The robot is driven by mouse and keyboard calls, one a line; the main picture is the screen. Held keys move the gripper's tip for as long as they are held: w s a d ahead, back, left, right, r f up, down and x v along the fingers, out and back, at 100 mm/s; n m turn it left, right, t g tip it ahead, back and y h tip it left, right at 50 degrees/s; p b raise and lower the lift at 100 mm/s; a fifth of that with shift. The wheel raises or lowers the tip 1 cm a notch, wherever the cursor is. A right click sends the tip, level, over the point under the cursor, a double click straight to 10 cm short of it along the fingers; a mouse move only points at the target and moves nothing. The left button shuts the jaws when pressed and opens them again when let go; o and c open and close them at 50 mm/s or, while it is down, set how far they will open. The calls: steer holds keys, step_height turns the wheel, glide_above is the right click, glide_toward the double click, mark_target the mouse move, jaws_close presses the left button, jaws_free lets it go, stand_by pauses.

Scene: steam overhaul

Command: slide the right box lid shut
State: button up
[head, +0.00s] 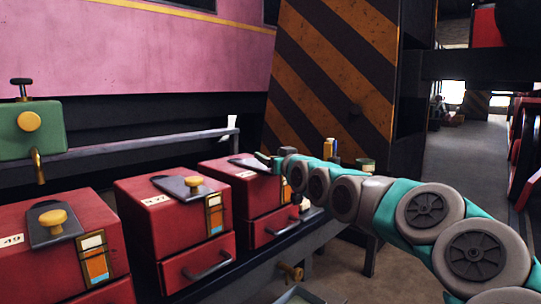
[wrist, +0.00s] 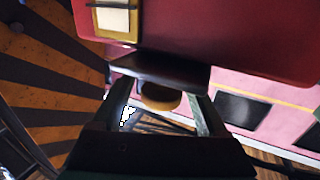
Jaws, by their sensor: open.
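The right box (head: 235,182) is a red box with a drawer below, at the far end of the row in the head view. Its dark grey lid (head: 247,163) lies on top; how far it covers the opening is hard to tell. My gripper (head: 270,160) is at the right end of this lid and hides its knob there. In the wrist view, a round brass knob (wrist: 160,97) shows between the two open fingers of my gripper (wrist: 162,102), beside the dark lid edge (wrist: 158,72). I cannot tell whether the fingers touch the knob. Red box surface (wrist: 220,35) fills the top.
The middle box (head: 165,220) and left box (head: 30,265) stand nearer, with grey lids and brass knobs. A green fitting (head: 32,130) stands at the left. A striped pillar (head: 335,70) rises behind. Small containers (head: 330,150) stand near my arm. The aisle at right has open floor.

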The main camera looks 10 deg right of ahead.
steer(key=shift+w+a, duration=0.1)
steer(key=shift+w, duration=0.1)
jaws_close()
stand_by(0.6)
stand_by(0.8)
